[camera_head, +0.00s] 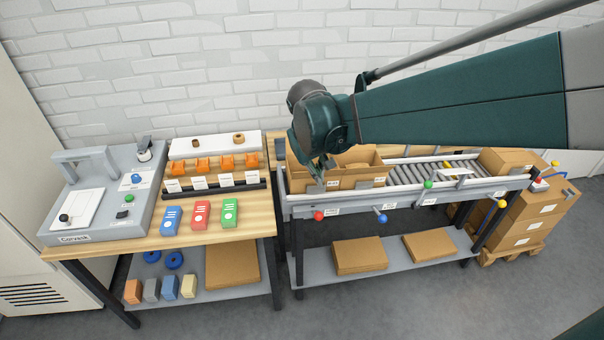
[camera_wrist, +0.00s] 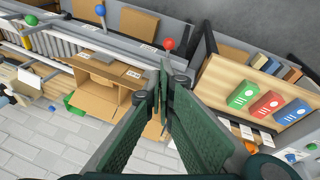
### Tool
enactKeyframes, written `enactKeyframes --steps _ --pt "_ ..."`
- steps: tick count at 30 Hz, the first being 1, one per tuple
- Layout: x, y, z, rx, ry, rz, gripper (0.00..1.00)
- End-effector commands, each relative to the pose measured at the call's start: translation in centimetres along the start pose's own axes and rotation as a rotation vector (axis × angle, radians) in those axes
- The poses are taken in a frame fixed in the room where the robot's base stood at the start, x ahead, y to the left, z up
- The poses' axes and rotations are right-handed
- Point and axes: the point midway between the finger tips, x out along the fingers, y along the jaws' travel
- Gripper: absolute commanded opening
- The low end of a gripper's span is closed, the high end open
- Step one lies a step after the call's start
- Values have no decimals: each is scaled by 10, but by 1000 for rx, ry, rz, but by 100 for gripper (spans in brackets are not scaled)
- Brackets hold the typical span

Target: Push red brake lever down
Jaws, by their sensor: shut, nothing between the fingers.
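The red brake lever shows as a red ball knob (camera_head: 319,216) at the left end of the conveyor's front rail, above a small white label. In the wrist view the red knob (camera_wrist: 168,43) sits just beyond my fingertips. My gripper (camera_head: 321,172) points down over the conveyor's left end, in front of the open carton, above and apart from the knob. In the wrist view my gripper (camera_wrist: 166,70) has its fingers shut together with nothing between them. The lever's shaft is hard to make out.
A blue knob (camera_head: 381,217), a green knob (camera_head: 428,184) and a yellow knob (camera_head: 501,203) stand farther right along the conveyor (camera_head: 408,201). An open carton (camera_head: 359,178) sits behind my gripper. A wooden workbench (camera_head: 245,215) with colored boxes stands left.

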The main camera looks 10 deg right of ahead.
Motion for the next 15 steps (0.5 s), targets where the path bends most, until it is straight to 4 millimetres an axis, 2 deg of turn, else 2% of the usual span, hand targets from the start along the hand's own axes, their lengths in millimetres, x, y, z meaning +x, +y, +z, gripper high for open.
enactKeyframes --steps 15 --pt "41 -20 -45 -58 -80 36 0"
